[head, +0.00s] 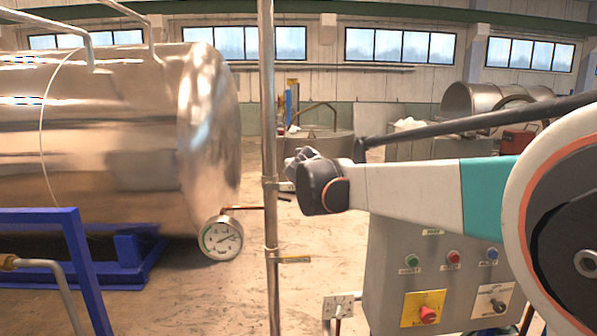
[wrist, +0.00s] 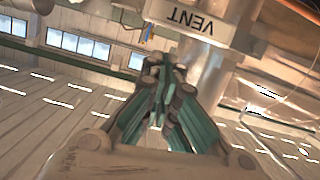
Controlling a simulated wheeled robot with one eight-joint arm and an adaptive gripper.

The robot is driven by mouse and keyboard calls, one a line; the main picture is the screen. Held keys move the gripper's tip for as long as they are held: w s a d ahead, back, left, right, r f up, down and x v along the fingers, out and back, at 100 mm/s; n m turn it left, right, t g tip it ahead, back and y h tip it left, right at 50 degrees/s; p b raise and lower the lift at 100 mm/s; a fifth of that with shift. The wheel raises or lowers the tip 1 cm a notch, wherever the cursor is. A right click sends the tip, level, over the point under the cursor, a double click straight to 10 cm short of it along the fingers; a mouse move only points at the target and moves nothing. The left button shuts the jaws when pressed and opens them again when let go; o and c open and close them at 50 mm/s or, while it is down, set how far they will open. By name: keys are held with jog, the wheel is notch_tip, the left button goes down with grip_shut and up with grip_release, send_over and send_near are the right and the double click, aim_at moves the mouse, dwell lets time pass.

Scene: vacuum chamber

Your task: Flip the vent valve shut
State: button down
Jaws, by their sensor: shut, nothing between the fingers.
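The black-on-white VENT label (wrist: 189,17) appears upside down at the top of the wrist view, on a pale pipe section (wrist: 228,30). In the head view, the vertical metal pipe (head: 268,100) stands just left of my gripper (head: 300,158). A small pale part (head: 286,187) on that pipe shows beside my wrist. I cannot make out the vent valve's handle or its position; my gripper may hide it. In the wrist view my gripper (wrist: 168,75) has its fingers together and empty, just below the label. I cannot tell whether it touches the valve.
A pressure gauge (head: 221,238) hangs left of the pipe, by the large steel chamber (head: 130,130). A grey control box (head: 385,265) with buttons and a red knob stands below my arm. A blue frame (head: 70,235) is at left.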

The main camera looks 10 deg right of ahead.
jog(key=r+b+v, duration=0.1)
jog(key=v, duration=0.9)
jog(key=shift+d+r, duration=0.2)
jog(key=shift+r, duration=0.2)
jog(key=s+d+f+g+b, duration=0.2)
jog(key=s+d+f+b, duration=0.2)
jog(key=s+f+b, duration=0.6)
jog(key=s+d+f+m+g+b, duration=0.1)
jog(key=s+d+f+g+b, duration=0.15)
jog(key=s+f, duration=0.9)
jog(key=s+d+f+g+b, duration=0.2)
jog(key=s+d+f+b, duration=0.4)
jog(key=f, duration=1)
jog(key=s+a+f+g+b, duration=0.1)
jog(key=s+a+f+b, duration=0.2)
jog(key=s+f+b, duration=0.4)
jog(key=s+f, duration=0.3)
jog(key=f, duration=0.5)
jog(key=shift+s+f+n+g+y+b, duration=0.15)
jog(key=shift+f+n+g+y+b, duration=0.15)
jog(key=shift+g+y, duration=0.1)
